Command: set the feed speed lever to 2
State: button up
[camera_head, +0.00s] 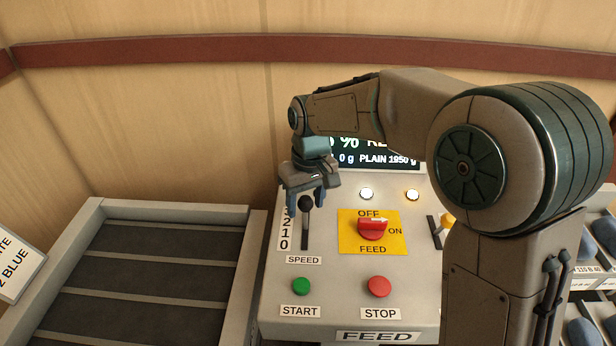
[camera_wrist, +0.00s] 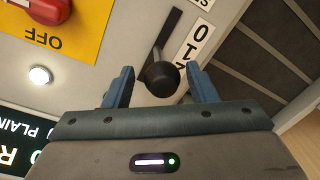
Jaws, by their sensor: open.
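The feed speed lever has a round black knob (camera_head: 306,203) standing over a dark slot above the SPEED label (camera_head: 304,260). A number strip (camera_head: 287,229) reading 3, 2, 1, 0 from top to bottom runs left of the slot. The knob is near the strip's upper end; I cannot tell its exact number. My gripper (camera_head: 306,197) is open at the knob. In the wrist view the knob (camera_wrist: 161,78) sits between the two blue fingers, with a gap visible on each side. The gripper hides part of the strip's far end there.
A red FEED switch (camera_head: 372,229) on a yellow plate is right of the lever. The green START button (camera_head: 301,286) and red STOP button (camera_head: 379,287) are below. A display (camera_head: 375,153) stands behind, partly covered by my arm. A conveyor (camera_head: 150,285) lies left.

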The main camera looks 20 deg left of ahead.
notch_tip(320, 180, up, 12)
jog(key=b, duration=0.1)
jog(key=shift+w+d, duration=0.35)
jog(key=shift+d, duration=0.05)
jog(key=c, duration=0.7)
jog(key=shift+s+f+m+b, duration=0.1)
jog(key=shift+m+b, duration=0.4)
jog(key=shift+b, duration=0.15)
grip_shut()
jog(key=s+d+r+m+t+b, duration=0.25)
jog(key=s+m+b, duration=0.75)
jog(key=m+b, duration=1.1)
jog(key=w+a+f+m+b, duration=0.1)
jog(key=w+a+f+b, duration=0.1)
jog(key=w+f, duration=0.4)
jog(key=shift+f+m+t+y, duration=0.3)
jog(key=shift+f+t, duration=0.05)
jog(key=shift+f, duration=2.25)
